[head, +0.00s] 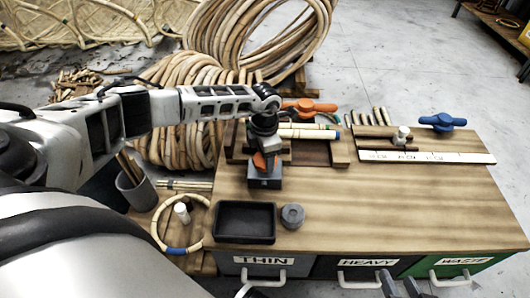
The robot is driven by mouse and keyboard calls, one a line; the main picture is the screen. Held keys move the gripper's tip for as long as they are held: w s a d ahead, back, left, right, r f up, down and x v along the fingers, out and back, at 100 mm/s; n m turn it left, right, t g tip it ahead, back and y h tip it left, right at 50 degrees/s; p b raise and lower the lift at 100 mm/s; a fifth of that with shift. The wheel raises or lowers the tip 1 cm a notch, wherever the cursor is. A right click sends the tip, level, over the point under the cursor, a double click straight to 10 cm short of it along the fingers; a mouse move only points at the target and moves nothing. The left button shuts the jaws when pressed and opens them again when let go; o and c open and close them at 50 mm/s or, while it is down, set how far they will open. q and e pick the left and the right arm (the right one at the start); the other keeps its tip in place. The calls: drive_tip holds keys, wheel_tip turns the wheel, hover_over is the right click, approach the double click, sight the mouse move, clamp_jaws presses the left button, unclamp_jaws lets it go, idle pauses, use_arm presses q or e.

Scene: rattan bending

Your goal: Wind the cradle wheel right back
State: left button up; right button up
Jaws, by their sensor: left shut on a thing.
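My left gripper (265,150) points down over a small grey block-shaped stand (264,180) on the bench. It is shut on an orange wheel or knob (261,162) at the top of that stand, partly hidden by the fingers. A larger orange winged handle (308,105) sits behind, by a wooden cradle-like frame (338,152) holding a pale rod with a blue end (308,134). A blue winged handle (442,121) stands further right. I cannot tell which part the task calls the cradle wheel. My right gripper (400,286) is at the bottom edge, fingers apart, empty.
A black tray (245,238) and a grey round puck (292,216) lie on the bench's front left. A white ruler strip (427,156) lies at the right. Bins below read THIN, HEAVY and WASTE. The front middle and right bench top is clear.

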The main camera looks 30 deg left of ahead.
idle(0.5)
use_arm(q)
drive_tip(key=o, duration=0.8)
drive_tip(key=shift+o, duration=1)
drive_tip(key=shift+r, duration=0.1)
